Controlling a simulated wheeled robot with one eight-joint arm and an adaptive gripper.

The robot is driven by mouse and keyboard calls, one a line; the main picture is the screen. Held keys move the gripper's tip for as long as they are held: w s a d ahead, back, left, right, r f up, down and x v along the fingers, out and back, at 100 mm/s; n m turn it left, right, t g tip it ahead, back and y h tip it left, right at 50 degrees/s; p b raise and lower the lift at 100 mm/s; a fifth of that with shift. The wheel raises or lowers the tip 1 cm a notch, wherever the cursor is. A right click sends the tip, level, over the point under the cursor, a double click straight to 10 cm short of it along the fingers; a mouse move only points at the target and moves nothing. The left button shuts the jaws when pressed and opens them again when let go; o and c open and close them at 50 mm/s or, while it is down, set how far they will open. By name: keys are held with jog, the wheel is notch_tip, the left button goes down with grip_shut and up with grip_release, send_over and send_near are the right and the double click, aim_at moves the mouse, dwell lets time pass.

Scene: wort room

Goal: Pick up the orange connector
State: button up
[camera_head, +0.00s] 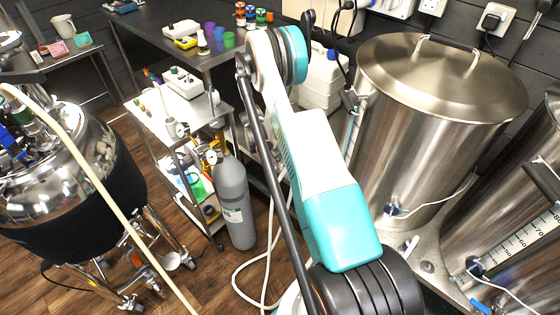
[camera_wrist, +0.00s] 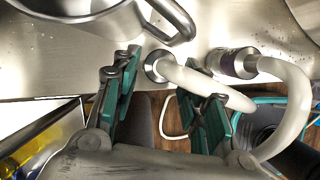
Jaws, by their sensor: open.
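I cannot make out an orange connector for certain in either view. My gripper (camera_wrist: 157,78) is open in the wrist view, with green pads on both sides. A steel hose end (camera_wrist: 155,66) on a white hose (camera_wrist: 215,88) shows between and just beyond the fingers, and the hose passes behind the right finger. A metal fitting with a dark purple band (camera_wrist: 236,62) lies to the right, on the end of another pale hose (camera_wrist: 290,92). Nothing is visibly held. I cannot pick out my gripper in the head view, where my arm fills the middle.
A steel surface (camera_wrist: 60,60) lies beyond my fingers, with a steel pot with a handle (camera_wrist: 90,12) at the top left. The head view shows a large lidded kettle (camera_head: 425,130), a grey gas cylinder (camera_head: 233,200), a white cart (camera_head: 160,125) and a steel tank (camera_head: 70,165).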

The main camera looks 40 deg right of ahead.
jog(key=b+x, duration=0.2)
jog(key=x, duration=0.2)
jog(key=shift+f, duration=0.25)
jog(key=shift+r, duration=0.1)
jog(key=c, duration=0.8)
notch_tip(320, 180, up, 20)
jog(key=p, duration=0.7)
jog(key=shift+r+p, duration=1)
jog(key=shift+r, duration=1.25)
